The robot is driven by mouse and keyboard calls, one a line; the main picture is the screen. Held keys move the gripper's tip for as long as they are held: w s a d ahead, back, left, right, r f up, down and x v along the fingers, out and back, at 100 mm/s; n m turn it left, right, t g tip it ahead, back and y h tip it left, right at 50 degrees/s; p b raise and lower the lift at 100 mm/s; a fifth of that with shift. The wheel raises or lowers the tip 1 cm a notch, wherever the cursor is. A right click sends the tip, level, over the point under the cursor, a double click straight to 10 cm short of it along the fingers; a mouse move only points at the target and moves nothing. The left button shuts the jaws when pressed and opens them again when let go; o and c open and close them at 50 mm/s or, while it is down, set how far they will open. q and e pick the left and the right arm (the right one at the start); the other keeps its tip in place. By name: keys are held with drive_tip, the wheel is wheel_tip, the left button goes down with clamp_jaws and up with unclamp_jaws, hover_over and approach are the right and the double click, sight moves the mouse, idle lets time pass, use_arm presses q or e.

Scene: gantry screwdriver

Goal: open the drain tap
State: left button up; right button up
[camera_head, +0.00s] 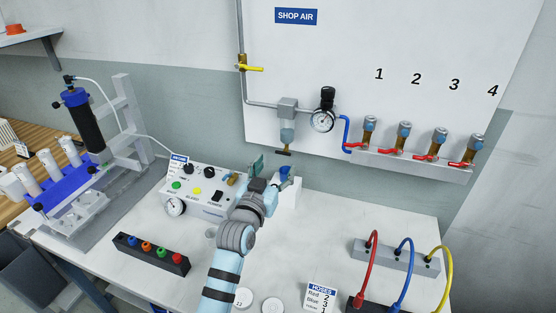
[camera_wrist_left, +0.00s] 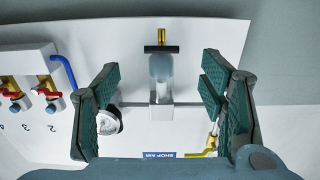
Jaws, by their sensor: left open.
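The drain tap (camera_head: 284,152) is a small dark crossbar under the bowl of the air filter (camera_head: 287,134) on the shop air panel. In the left wrist view, which shows the panel upside down, the tap (camera_wrist_left: 161,48) has a dark bar and a brass stem beyond the clear grey-blue bowl (camera_wrist_left: 161,68). My left gripper (camera_head: 270,171) is open and empty, below the tap in the head view. In the wrist view its two green-padded fingers (camera_wrist_left: 160,90) stand wide apart on either side of the filter, not touching it. My right gripper is not in view.
A pressure gauge (camera_head: 322,121) sits right of the filter, and a yellow-handled valve (camera_head: 250,68) is up left. Several red-handled outlets (camera_head: 404,140) line the panel. Below stand a control box (camera_head: 205,200), a socket strip (camera_head: 150,254) and a hose rack (camera_head: 395,257).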

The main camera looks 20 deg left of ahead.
sight(283, 153)
use_arm(q)
drive_tip(key=w+b, duration=0.1)
drive_tip(key=w, duration=0.4)
drive_tip(key=shift+w+d+f, duration=0.1)
drive_tip(key=shift+w, duration=0.2)
drive_tip(key=shift+c, duration=0.6)
